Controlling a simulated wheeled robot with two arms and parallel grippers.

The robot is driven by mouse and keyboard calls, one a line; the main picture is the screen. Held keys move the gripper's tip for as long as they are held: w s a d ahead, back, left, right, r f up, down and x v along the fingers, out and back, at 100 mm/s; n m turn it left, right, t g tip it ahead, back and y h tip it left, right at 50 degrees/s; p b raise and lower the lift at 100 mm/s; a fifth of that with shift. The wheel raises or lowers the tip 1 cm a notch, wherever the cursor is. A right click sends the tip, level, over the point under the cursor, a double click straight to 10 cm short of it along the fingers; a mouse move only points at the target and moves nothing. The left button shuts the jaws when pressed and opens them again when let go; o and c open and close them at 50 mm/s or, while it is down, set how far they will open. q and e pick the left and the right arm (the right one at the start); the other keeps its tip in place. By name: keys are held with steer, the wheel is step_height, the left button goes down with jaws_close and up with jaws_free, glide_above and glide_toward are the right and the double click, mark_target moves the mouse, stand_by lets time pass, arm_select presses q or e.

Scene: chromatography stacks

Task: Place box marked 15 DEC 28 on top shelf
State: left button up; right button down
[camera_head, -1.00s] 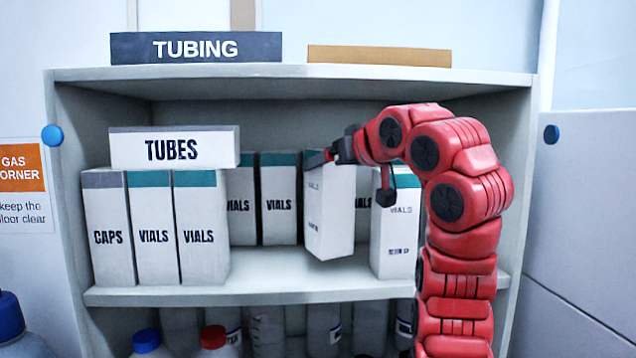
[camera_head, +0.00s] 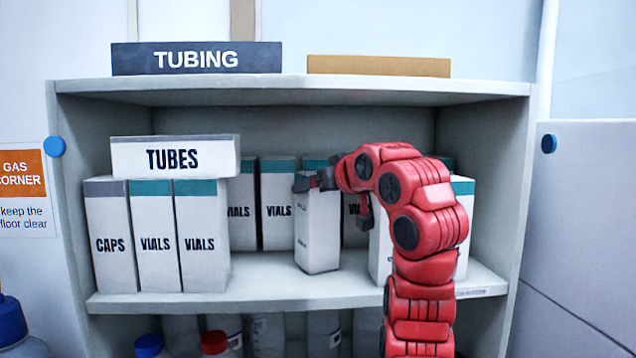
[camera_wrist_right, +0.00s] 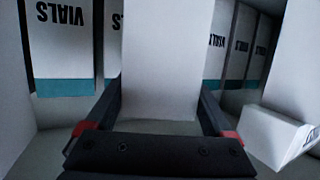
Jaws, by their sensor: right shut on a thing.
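My right gripper (camera_head: 316,181) reaches into the shelf from the right and is shut on a white box (camera_head: 317,235) near its top. The box stands close to upright at the front middle of the upper compartment. Its bottom is at or just above the shelf board (camera_head: 265,288); I cannot tell which. Its small print is not legible. In the right wrist view the box (camera_wrist_right: 165,55) fills the space between the two fingers (camera_wrist_right: 163,108). No date marking can be read on any box. My left gripper is not in view.
CAPS (camera_head: 111,240) and VIALS (camera_head: 154,240) boxes stand at left, a TUBES box (camera_head: 175,157) lying on top. More VIALS boxes (camera_head: 278,210) stand behind. My arm partly hides boxes at right (camera_head: 463,225). A TUBING sign (camera_head: 196,58) and tan box (camera_head: 378,66) are on top.

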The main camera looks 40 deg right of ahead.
steer(key=shift+s+a+f+b, duration=0.1)
steer(key=shift+a+f+b, duration=0.05)
steer(key=shift+b, duration=0.2)
jaws_free()
steer(key=v, duration=1.2)
steer(key=shift+r, duration=0.25)
steer(key=shift+f, duration=0.1)
